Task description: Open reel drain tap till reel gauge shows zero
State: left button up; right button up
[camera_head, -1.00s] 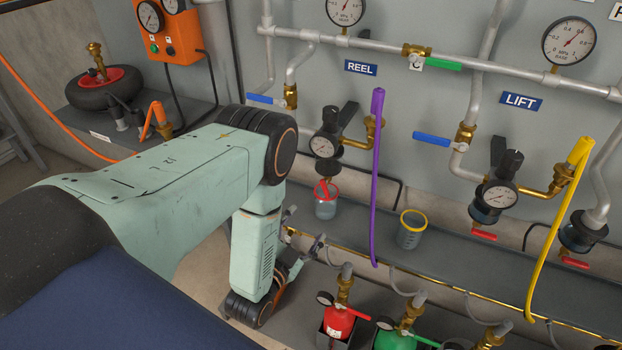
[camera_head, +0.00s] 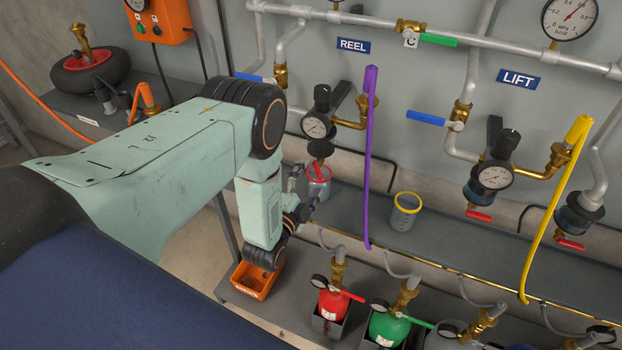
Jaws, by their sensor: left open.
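The reel gauge (camera_head: 317,126) is a small white dial on a black-knobbed regulator below the REEL sign (camera_head: 353,46). Its needle is too small to read surely. The red drain tap (camera_head: 319,163) is under the gauge, at the mouth of a clear cup with a red rim (camera_head: 321,188) on the shelf. My left gripper (camera_head: 304,185) is open and empty, its fingers pointing up and right in front of the cup. It partly hides the cup's left side and appears apart from the tap. My right gripper is out of view.
A purple hose (camera_head: 370,150) hangs right of the reel gauge. A yellow-rimmed cup (camera_head: 405,212) stands on the shelf farther right. The lift gauge (camera_head: 495,177) has its own red tap (camera_head: 479,215). Red (camera_head: 332,305) and green (camera_head: 388,328) cylinders stand below the shelf.

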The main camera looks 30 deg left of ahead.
pick_arm(q)
jog(key=shift+w+d, duration=0.1)
jog(key=shift+w, duration=0.55)
jog(key=shift+s, duration=0.15)
jog(key=c, duration=0.3)
jog(key=shift+r, duration=0.1)
jog(key=c, duration=0.9)
jog(key=shift+o, duration=0.2)
jog(key=n, duration=0.4)
jog(key=r+n, duration=0.1)
jog(key=n, duration=0.4)
jog(key=d+n, duration=0.1)
jog(key=n, duration=0.3)
jog(key=shift+d+r, duration=0.1)
jog(key=shift+r, duration=0.05)
jog(key=shift+w+n, duration=0.2)
jog(key=shift+n, duration=0.1)
